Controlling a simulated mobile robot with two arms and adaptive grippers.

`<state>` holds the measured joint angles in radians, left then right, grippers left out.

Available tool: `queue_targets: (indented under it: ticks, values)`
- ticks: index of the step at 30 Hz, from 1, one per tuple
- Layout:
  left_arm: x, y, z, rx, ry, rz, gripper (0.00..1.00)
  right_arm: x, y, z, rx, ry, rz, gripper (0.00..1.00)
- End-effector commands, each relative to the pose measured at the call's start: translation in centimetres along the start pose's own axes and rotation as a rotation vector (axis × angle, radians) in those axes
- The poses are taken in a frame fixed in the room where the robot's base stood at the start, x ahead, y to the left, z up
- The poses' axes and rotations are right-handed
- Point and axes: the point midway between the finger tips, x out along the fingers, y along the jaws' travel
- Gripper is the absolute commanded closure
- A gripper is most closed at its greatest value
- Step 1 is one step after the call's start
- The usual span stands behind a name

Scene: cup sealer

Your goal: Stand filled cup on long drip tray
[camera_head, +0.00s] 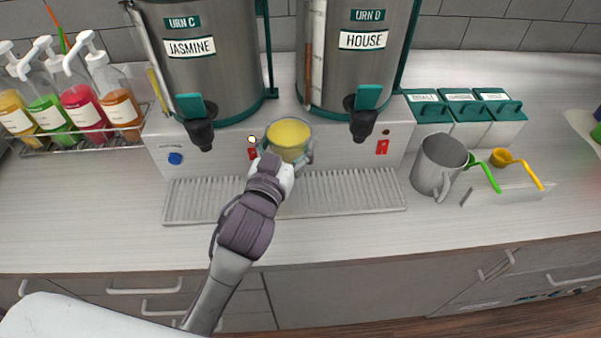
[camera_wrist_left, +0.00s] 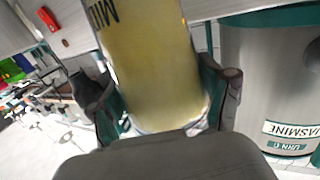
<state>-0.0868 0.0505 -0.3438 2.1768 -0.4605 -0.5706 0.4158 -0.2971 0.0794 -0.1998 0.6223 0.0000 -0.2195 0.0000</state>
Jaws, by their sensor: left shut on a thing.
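The filled cup (camera_head: 288,138) holds yellow liquid and appears upright in the head view, between the two urns. My left gripper (camera_head: 287,158) is shut around it. In the left wrist view the clear cup (camera_wrist_left: 152,65) with dark lettering sits between the two gripper fingers (camera_wrist_left: 165,105). The long drip tray (camera_head: 340,192) is a ribbed grey strip along the front of the urn base. The cup shows above and behind the tray's middle; whether it touches anything beneath is hidden by my gripper. My right gripper is not in view.
The Jasmine urn (camera_head: 205,60) and House urn (camera_head: 350,55) have taps (camera_head: 198,125) and (camera_head: 364,115) on either side of the cup. A metal pitcher (camera_head: 437,165) stands right of the tray. Pump bottles (camera_head: 80,105) stand at left. The front counter is clear.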

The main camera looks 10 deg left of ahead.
Motion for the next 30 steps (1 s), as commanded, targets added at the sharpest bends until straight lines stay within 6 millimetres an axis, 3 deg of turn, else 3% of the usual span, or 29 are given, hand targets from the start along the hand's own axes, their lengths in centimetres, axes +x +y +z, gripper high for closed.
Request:
queue_targets:
  ticks: [4, 12, 23, 30]
  values:
    - [0.7, 0.3, -0.5, 0.000, 0.002, 0.007, 0.55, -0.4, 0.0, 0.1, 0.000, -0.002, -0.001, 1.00]
    - [0.8, 0.4, 4.1, 0.000, -0.003, 0.008, 0.55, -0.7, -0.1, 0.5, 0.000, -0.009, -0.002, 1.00]
    - [0.8, 0.4, 8.3, -0.002, 0.000, 0.006, 0.55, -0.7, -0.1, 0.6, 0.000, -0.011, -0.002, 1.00]
    - [0.8, 0.4, 9.1, -0.001, 0.004, 0.009, 0.55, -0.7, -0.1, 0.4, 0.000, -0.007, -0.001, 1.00]
